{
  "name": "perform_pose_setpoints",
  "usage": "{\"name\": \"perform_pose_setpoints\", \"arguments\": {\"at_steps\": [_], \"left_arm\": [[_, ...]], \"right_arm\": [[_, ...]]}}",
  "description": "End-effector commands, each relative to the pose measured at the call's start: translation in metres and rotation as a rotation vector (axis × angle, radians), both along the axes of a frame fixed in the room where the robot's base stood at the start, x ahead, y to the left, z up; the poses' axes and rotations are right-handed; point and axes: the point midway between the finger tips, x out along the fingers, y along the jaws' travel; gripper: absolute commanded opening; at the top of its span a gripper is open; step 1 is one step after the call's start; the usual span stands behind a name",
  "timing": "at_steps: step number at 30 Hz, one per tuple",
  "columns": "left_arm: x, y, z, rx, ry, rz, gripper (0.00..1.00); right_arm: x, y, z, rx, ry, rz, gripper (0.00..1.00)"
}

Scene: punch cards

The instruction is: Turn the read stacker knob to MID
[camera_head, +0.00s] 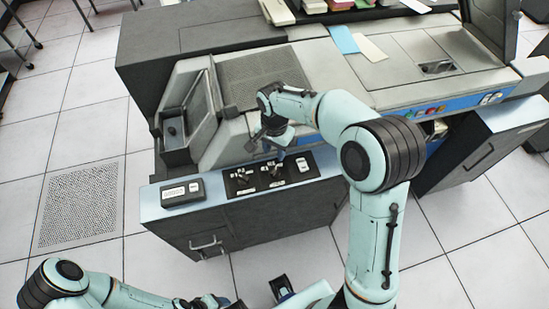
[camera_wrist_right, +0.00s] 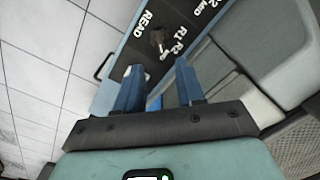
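The read knob (camera_wrist_right: 157,40) is a small dark knob with a pale pointer on a black panel in the right wrist view. It is beside the READ, R1 and R2 labels, with MID lettering farther up; its exact setting is unclear. In the head view, the black panel (camera_head: 256,185) carries two small knobs, and the right one (camera_head: 274,170) appears to be the read knob. My right gripper (camera_wrist_right: 158,82) is open, its blue fingers parted and empty, apart from the knob. In the head view it hovers just above the panel (camera_head: 277,143). My left gripper is only partly visible at the bottom (camera_head: 215,301).
The panel lies on the blue-grey top of a dark cabinet with a handle (camera_head: 206,244). A small grey box (camera_head: 182,192) sits left of it. The machine's sloped body and grille (camera_head: 262,78) rise behind.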

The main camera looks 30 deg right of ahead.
Motion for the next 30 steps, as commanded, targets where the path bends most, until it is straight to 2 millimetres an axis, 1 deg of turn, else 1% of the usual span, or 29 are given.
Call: {"name": "perform_pose_setpoints", "arguments": {"at_steps": [1,3,8,30], "left_arm": [[0.001,0.000,0.002,0.000,-0.001,0.000,0.61],[0.002,0.000,0.003,0.000,-0.002,0.000,0.61],[0.002,0.000,0.004,0.000,-0.002,0.000,0.61],[0.002,0.000,0.004,0.000,-0.002,0.000,0.61]], "right_arm": [[0.001,0.000,0.011,0.001,-0.004,0.000,0.38],[0.001,0.000,0.020,0.000,-0.002,0.000,0.38],[0.000,0.000,0.032,0.001,-0.001,0.000,0.38],[0.000,0.000,0.033,-0.001,0.001,0.000,0.38]]}}
